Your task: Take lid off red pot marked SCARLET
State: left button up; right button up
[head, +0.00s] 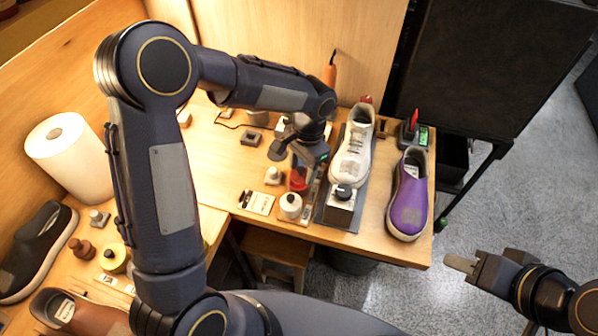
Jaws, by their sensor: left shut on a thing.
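The red pot (299,180) stands on the table, small and partly hidden by my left gripper. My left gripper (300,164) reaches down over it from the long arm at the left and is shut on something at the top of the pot. That is most likely its lid, but the lid itself and any gap below it are too small to make out. The SCARLET marking cannot be read. My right gripper (462,264) is off the table at the lower right, empty, seen from the side.
A white pot with a dark top (290,206) stands close to the red pot. A white sneaker (351,150) sits on a stand to the right. A purple shoe (408,200) is at the table's right edge.

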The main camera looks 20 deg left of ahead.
pick_arm(q)
jog(key=s+d+r+b, duration=0.2)
jog(key=s+d+r, duration=0.6)
jog(key=d, duration=0.1)
jog(key=w+a+f+m+t+b, duration=0.15)
jog(key=w+a+m, duration=0.25)
jog(key=a+m, duration=0.4)
jog(key=w+a+f+m+t+b, duration=0.1)
jog(key=w+a+f+m, duration=0.15)
jog(key=a+m, duration=0.6)
jog(key=shift+m+g, duration=0.25)
jog(key=shift+m, duration=0.5)
jog(key=w+a+f, duration=0.1)
jog(key=w+f, duration=0.1)
jog(key=w, duration=0.2)
jog(key=w+f+p, duration=0.1)
jog(key=w+f, duration=0.2)
jog(key=w, duration=0.1)
jog(key=w+a+f+p, duration=0.1)
jog(key=w+f, duration=0.2)
jog(key=w, duration=0.1)
jog(key=shift+w+a+f, duration=0.2)
jog(key=shift+a, duration=0.15)
jog(key=shift+w+a+f, duration=0.2)
jog(key=shift+w+f, duration=0.3)
jog(key=shift+f, duration=0.2)
notch_tip(320, 180, down, 3)
jog(key=shift+f, duration=0.1)
